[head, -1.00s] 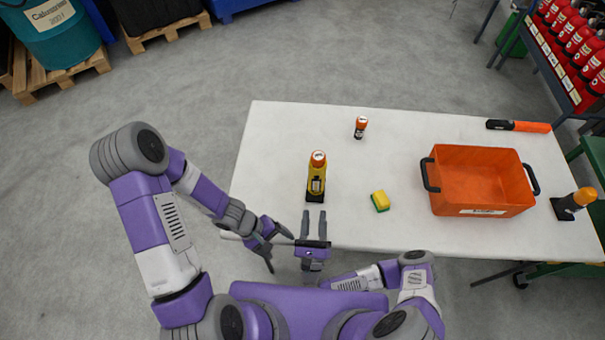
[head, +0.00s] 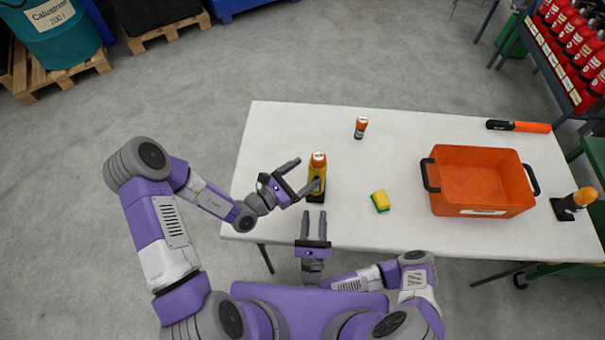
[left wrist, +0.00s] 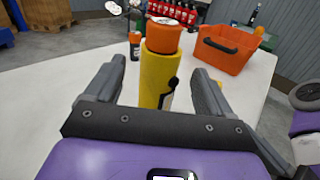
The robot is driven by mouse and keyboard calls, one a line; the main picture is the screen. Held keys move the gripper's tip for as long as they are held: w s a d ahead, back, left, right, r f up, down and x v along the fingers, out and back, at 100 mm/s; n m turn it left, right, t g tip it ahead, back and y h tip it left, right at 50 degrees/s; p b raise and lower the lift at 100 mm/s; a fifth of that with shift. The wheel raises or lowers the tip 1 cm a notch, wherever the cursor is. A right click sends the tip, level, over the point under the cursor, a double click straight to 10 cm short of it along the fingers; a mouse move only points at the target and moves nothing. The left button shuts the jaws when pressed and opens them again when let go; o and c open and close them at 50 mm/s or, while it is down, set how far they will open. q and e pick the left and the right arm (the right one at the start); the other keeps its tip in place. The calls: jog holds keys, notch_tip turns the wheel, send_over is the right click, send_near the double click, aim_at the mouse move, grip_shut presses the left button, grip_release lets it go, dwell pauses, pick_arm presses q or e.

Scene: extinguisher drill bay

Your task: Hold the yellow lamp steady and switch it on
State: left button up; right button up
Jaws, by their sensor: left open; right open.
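The yellow lamp (head: 318,167) stands upright near the left part of the white table, with an orange top and a dark base. In the left wrist view the lamp (left wrist: 152,75) rises between the two fingers, with a dark knob on its right side. My left gripper (head: 303,173) is open, its fingers pointing at the lamp from the left; one finger overlaps the lamp in the head view. I see no grip on it. My right gripper (head: 313,216) is open and empty at the table's front edge, just below the lamp's base, fingers pointing toward the lamp.
A small orange-capped bottle (head: 361,127) stands behind the lamp. A yellow-green sponge (head: 380,201) lies to its right. An orange crate (head: 458,207), a black-orange stick (head: 518,126) and another orange-topped lamp (head: 575,203) are farther right. The table (head: 275,130) is clear behind and left.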

pick_arm(q)
jog(key=shift+w+d+r+n, duration=0.15)
jog(key=shift+w+d+n, duration=0.15)
jog(key=shift+w+d, duration=0.15)
jog(key=x, duration=0.6)
jog(key=shift+w+d, duration=0.15)
jog(key=shift+c, duration=0.3)
jog(key=c, duration=1.2)
jog(key=o, duration=1.4)
jog(key=shift+c, duration=0.2)
jog(key=v, duration=1.2)
